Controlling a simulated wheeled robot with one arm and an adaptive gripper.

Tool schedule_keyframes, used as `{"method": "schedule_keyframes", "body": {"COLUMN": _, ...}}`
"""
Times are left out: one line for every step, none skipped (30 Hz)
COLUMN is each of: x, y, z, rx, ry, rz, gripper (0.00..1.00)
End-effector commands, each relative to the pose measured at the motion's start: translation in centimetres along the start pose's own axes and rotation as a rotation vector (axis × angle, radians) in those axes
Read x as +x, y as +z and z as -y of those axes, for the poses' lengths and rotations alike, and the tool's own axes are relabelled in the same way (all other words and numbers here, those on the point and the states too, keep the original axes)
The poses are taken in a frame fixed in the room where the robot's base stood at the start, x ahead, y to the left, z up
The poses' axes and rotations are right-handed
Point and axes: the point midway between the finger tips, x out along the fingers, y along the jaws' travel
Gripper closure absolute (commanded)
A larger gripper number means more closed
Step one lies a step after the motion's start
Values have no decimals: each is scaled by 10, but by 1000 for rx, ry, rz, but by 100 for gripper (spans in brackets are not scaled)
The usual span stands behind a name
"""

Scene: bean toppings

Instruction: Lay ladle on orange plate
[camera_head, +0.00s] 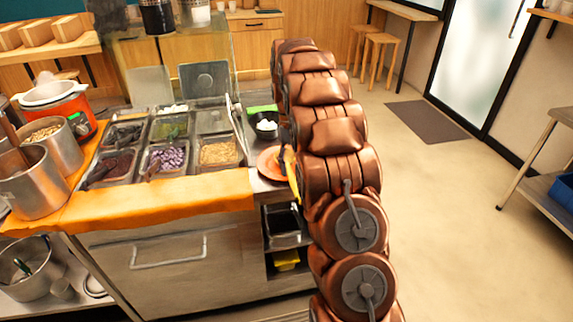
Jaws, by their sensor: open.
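The orange plate (268,163) lies at the right end of the counter, next to the topping trays. Its right side is hidden behind my arm. I cannot pick out the ladle for sure. A small yellow thing (293,182) shows between the plate and my arm, too covered to name. My copper-coloured arm rises right of the counter. My gripper does not show.
Metal topping trays (219,153) fill the counter, with an orange cloth (140,207) along its front edge. A dark bowl with white contents (266,127) stands behind the plate. Metal pots (59,147) and an orange cooker (75,107) crowd the left. Floor right of my arm is clear.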

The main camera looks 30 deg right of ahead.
Motion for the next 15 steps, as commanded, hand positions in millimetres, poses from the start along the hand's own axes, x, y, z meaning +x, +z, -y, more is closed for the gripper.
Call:
{"method": "schedule_keyframes", "body": {"x": 0, "y": 0, "z": 0, "rx": 0, "ry": 0, "rz": 0, "gripper": 48}}
{"method": "schedule_keyframes", "body": {"x": 0, "y": 0, "z": 0, "rx": 0, "ry": 0, "rz": 0, "gripper": 48}}
{"method": "schedule_keyframes", "body": {"x": 0, "y": 0, "z": 0, "rx": 0, "ry": 0, "rz": 0, "gripper": 48}}
{"method": "schedule_keyframes", "body": {"x": -1, "y": 0, "z": 0, "rx": 0, "ry": 0, "rz": 0, "gripper": 48}}
{"method": "schedule_keyframes", "body": {"x": -2, "y": 1, "z": 0, "rx": 0, "ry": 0, "rz": 0, "gripper": 48}}
{"method": "schedule_keyframes", "body": {"x": -4, "y": 1, "z": 0, "rx": 0, "ry": 0, "rz": -1, "gripper": 48}}
{"method": "schedule_keyframes", "body": {"x": -6, "y": 2, "z": 0, "rx": 0, "ry": 0, "rz": -1, "gripper": 48}}
{"method": "schedule_keyframes", "body": {"x": -9, "y": 3, "z": 0, "rx": 0, "ry": 0, "rz": -2, "gripper": 48}}
{"method": "schedule_keyframes", "body": {"x": -13, "y": 4, "z": 0, "rx": 0, "ry": 0, "rz": -3, "gripper": 48}}
{"method": "schedule_keyframes", "body": {"x": -16, "y": 5, "z": 0, "rx": 0, "ry": 1, "rz": -3, "gripper": 48}}
{"method": "schedule_keyframes", "body": {"x": -21, "y": 6, "z": 0, "rx": 0, "ry": 1, "rz": -4, "gripper": 48}}
{"method": "schedule_keyframes", "body": {"x": -27, "y": 8, "z": 0, "rx": 0, "ry": 1, "rz": -4, "gripper": 48}}
{"method": "schedule_keyframes", "body": {"x": -31, "y": 10, "z": 0, "rx": 0, "ry": 1, "rz": -4, "gripper": 48}}
{"method": "schedule_keyframes", "body": {"x": -36, "y": 12, "z": 0, "rx": 0, "ry": 1, "rz": -3, "gripper": 48}}
{"method": "schedule_keyframes", "body": {"x": -42, "y": 14, "z": 0, "rx": 0, "ry": 1, "rz": -3, "gripper": 48}}
